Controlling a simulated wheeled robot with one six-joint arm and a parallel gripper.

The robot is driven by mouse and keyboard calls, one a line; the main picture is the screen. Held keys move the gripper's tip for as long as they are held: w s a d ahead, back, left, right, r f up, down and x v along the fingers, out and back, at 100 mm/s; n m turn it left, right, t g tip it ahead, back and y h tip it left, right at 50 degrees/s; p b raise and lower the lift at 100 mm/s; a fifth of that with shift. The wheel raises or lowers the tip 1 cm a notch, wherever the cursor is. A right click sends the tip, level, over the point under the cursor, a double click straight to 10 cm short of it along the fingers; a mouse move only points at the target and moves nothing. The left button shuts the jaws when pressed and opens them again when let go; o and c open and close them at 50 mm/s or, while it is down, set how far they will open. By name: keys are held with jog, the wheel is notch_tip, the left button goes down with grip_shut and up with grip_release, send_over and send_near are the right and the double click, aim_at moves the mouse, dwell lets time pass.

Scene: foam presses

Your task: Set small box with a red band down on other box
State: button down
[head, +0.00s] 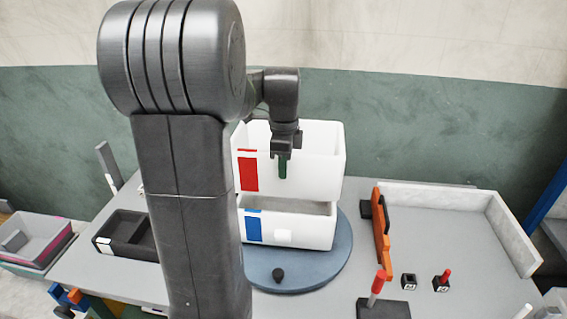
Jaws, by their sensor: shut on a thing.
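The small white box with a red band (318,178) is in the middle of the head view, level and upright. My gripper (283,167) is shut on its near wall, with one greenish finger showing on the outside. Directly below is the other box (309,233), white and open-topped with a blue band. Part of its inside shows between its front rim and the bottom of the red-banded box, so the upper box appears to hang above it. Whether their far edges touch cannot be told.
The lower box stands on a round blue turntable (318,272) with a dark knob. An orange upright part (381,235) stands to the right, with red-handled items (376,287) near it. A black tray (127,235) lies left. A walled grey area (450,225) at right is empty.

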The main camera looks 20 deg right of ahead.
aim_at(284, 192)
jog(key=shift+f+b, duration=1.65)
jog(key=shift+f, duration=1.45)
jog(key=c, duration=1.3)
grip_release()
notch_tip(284, 192, up, 14)
jog(key=shift+f+b, duration=0.1)
jog(key=shift+b, duration=0.3)
